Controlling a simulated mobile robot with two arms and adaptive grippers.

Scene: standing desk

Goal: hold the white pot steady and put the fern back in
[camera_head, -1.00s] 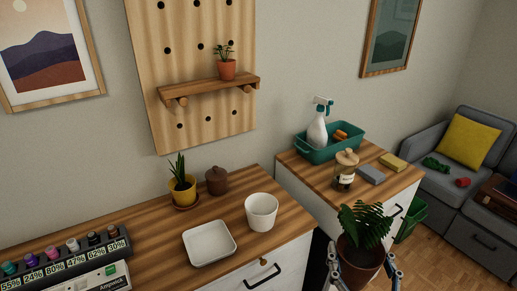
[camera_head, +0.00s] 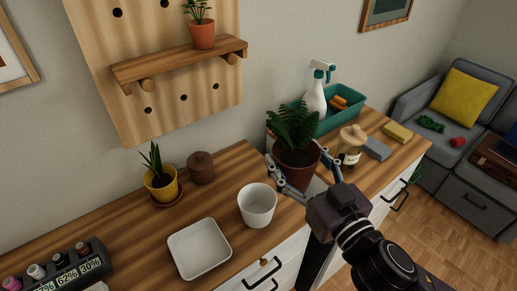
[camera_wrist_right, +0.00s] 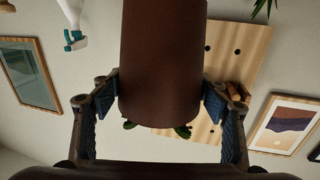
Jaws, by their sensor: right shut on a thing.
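The white pot (camera_head: 257,207) stands upright and empty on the wooden desk, near its front edge. The fern (camera_head: 294,124) sits in a brown pot (camera_head: 296,166). My right gripper (camera_head: 303,176) is shut on this brown pot, with a finger on either side, and holds it upright to the right of the white pot and higher. In the right wrist view the brown pot (camera_wrist_right: 163,65) fills the middle between the blue finger pads, with a few leaves showing past its edge. My left gripper is not in view.
A white tray (camera_head: 199,250) lies left of the white pot. A yellow pot (camera_head: 162,186) and a brown lidded jar (camera_head: 201,168) stand behind. A glass jar (camera_head: 351,146), a teal bin (camera_head: 343,111) and a spray bottle (camera_head: 316,98) are on the right cabinet.

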